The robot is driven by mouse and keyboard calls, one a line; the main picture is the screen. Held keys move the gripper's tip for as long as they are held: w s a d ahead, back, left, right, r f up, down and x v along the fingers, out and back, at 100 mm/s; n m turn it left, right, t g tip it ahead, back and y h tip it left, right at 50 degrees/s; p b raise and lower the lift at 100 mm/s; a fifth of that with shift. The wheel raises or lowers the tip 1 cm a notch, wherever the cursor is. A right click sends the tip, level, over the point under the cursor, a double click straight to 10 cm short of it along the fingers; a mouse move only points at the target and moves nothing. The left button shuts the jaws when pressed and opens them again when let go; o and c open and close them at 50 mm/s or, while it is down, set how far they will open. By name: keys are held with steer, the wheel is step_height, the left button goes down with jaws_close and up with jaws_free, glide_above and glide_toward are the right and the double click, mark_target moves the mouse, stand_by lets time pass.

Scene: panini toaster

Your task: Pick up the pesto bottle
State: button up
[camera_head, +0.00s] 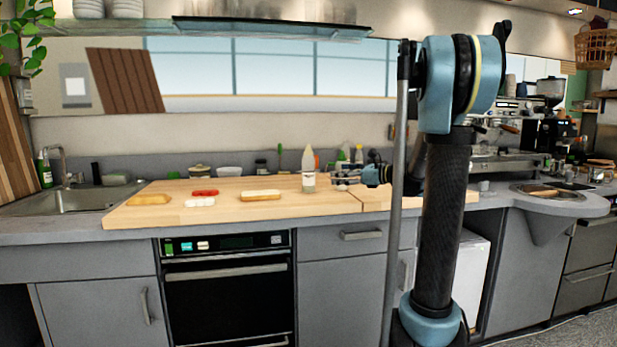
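A pale cream bottle (308,172) with a label and a narrow tip stands upright on the wooden board. Its label is too small to read, so I cannot tell for sure that it is the pesto bottle. My gripper (342,181) is low over the board, just right of this bottle, and points left towards it. A small gap seems to lie between the fingers and the bottle. The fingers are small and blurred, so their opening is unclear. My upright arm hides part of the counter right of the gripper.
The wooden board (228,212) holds bread pieces (261,195), red slices (205,193) and white slices (200,202) left of the bottle. Bowls, a jar (260,166) and green-topped bottles (358,154) stand behind. A sink (75,200) is at left.

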mark_target(314, 165)
steer(key=w+a, duration=0.4)
steer(key=w+a+r+m, duration=0.1)
steer(key=w+a, duration=0.3)
steer(key=a, duration=0.1)
steer(key=w+a+m, duration=0.1)
steer(key=w+a, duration=0.3)
steer(key=shift+w+a+r+t+y, duration=0.15)
steer(key=shift+a+r+t+y, duration=0.05)
steer(key=shift+a+t+y, duration=0.2)
steer(key=shift+d, duration=0.1)
steer(key=c, duration=1.4)
